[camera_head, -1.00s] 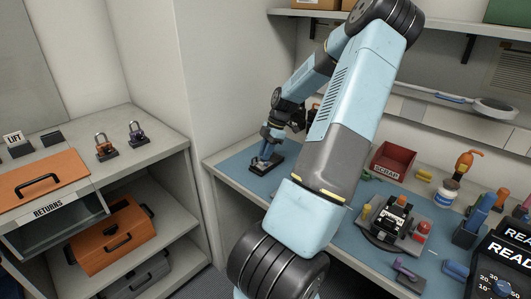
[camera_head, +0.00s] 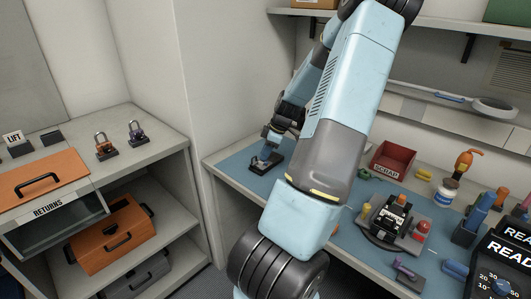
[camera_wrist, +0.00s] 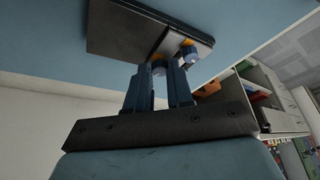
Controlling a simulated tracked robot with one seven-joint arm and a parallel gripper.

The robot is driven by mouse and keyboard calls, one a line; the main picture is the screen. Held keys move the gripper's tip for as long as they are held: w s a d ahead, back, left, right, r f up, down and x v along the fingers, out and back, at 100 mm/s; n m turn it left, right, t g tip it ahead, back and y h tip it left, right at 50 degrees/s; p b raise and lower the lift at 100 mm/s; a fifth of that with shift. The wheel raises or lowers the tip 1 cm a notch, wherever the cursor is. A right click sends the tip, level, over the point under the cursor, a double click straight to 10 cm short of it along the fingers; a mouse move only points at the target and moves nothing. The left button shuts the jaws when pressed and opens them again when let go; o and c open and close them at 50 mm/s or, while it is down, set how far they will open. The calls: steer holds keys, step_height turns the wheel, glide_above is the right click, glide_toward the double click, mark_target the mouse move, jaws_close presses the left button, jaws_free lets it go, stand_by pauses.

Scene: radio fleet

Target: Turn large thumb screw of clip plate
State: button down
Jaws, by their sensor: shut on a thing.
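The clip plate is a dark flat plate (camera_head: 262,162) lying on the blue bench mat near its left end. In the wrist view the plate (camera_wrist: 125,28) is at the top, with a pale and orange strip near its right end. Another blue knob (camera_wrist: 190,53) shows just right of the fingers. In the head view my gripper (camera_head: 270,146) is down at the plate, and the grip itself is too small to make out.
A wall (camera_head: 235,80) rises close at left. Mat around the plate is mostly clear.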

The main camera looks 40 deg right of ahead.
steer(key=shift+m, duration=0.6)
steer(key=shift+s+h, duration=0.1)
steer(key=shift+h, duration=0.2)
steer(key=c, duration=1.3)
jaws_free()
steer(key=shift+o, duration=0.2)
